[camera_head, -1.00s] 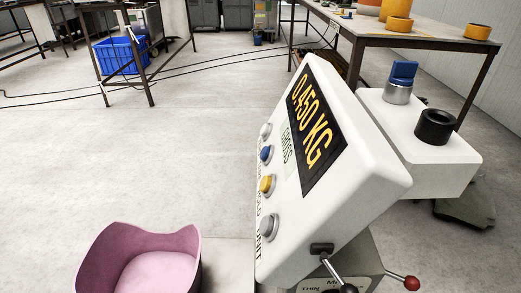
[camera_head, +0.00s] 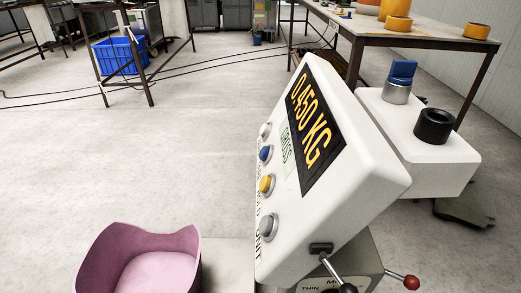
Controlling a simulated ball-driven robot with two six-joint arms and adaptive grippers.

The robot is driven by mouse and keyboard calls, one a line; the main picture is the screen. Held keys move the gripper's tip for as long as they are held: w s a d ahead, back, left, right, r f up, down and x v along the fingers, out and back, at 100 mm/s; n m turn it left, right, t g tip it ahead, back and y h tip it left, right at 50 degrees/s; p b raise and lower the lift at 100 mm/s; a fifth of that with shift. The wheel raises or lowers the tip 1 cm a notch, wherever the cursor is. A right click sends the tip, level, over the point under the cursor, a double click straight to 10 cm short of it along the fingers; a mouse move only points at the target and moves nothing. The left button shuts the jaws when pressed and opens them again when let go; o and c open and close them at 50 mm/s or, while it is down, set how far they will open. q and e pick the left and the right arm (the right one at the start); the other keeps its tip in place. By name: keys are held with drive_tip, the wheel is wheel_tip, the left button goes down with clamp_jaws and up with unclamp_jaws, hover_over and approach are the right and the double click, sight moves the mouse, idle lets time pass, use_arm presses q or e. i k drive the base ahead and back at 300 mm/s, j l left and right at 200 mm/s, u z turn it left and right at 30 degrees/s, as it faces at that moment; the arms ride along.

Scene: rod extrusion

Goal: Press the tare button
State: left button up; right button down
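A white scale console (camera_head: 352,190) stands tilted in the right half of the head view. Its dark display (camera_head: 316,120) reads 0.450 KG in yellow, with a small green GROSS label (camera_head: 287,146) beside it. Along its left edge is a column of buttons: a small pale one (camera_head: 265,130), a blue one (camera_head: 265,153), a yellow one (camera_head: 266,184) and a larger grey one (camera_head: 268,227). The lettering beside the buttons is too oblique to read, so I cannot tell which is tare. Neither of my grippers shows in the view.
A pink open tub (camera_head: 150,262) stands at the lower left. A white housing (camera_head: 405,150) with a blue-topped knob and a black ring is behind the console. Lever handles (camera_head: 411,283) stick out below.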

sight(265, 151)
drive_tip(key=j+u, duration=0.15)
drive_tip(key=j, duration=2.4)
drive_tip(key=k, duration=0.05)
